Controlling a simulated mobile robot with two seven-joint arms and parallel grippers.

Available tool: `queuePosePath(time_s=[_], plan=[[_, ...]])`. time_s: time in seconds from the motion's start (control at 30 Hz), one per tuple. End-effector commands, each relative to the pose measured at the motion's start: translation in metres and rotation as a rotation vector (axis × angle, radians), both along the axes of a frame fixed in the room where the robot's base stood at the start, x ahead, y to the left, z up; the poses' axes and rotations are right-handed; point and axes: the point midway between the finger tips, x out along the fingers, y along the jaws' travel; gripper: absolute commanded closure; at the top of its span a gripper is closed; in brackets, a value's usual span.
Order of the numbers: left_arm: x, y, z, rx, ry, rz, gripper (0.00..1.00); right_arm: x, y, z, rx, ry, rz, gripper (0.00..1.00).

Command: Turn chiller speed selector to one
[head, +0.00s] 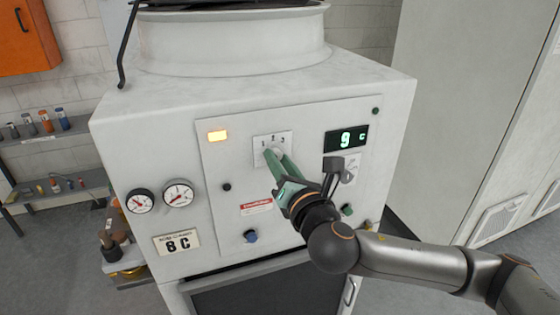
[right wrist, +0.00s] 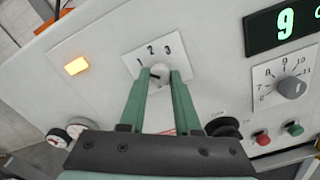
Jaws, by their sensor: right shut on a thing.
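The chiller speed selector is a small grey knob (right wrist: 160,72) on a white plate (head: 272,138) marked 1, 2 and 3, on the front panel of the white machine. My right gripper (head: 275,153) reaches it from the lower right in the head view. Its green fingers sit on either side of the knob, shut on it, as the right wrist view shows. The fingers hide part of the knob in the head view, and I cannot tell for certain which number it points to. My left gripper is not in view.
A lit amber lamp (head: 217,136) is left of the selector. A display (head: 346,139) reading 9 C is to its right. A second dial (right wrist: 291,87) with numbers lies below the display. Two gauges (head: 178,194) and several buttons sit lower on the machine.

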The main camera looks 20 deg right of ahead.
Motion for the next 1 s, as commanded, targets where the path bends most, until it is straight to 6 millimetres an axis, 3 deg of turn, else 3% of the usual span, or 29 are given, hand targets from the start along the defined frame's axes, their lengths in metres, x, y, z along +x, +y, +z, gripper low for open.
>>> queuePosePath(time_s=[0.23,0.27,0.5,0.83,1.0], plan=[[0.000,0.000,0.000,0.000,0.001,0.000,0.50,0.000,0.000,-0.001,-0.003,0.002,0.000,1.00],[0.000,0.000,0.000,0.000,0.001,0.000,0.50,0.000,0.000,-0.001,-0.002,0.002,0.000,0.66],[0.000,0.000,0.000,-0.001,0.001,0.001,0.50,0.000,0.000,-0.001,-0.001,0.001,0.000,0.39],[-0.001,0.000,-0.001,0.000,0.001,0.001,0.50,-0.003,0.000,-0.001,0.000,0.001,0.000,0.39],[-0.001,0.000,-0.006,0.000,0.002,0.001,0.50,-0.023,0.000,-0.002,0.000,0.002,0.003,0.39]])
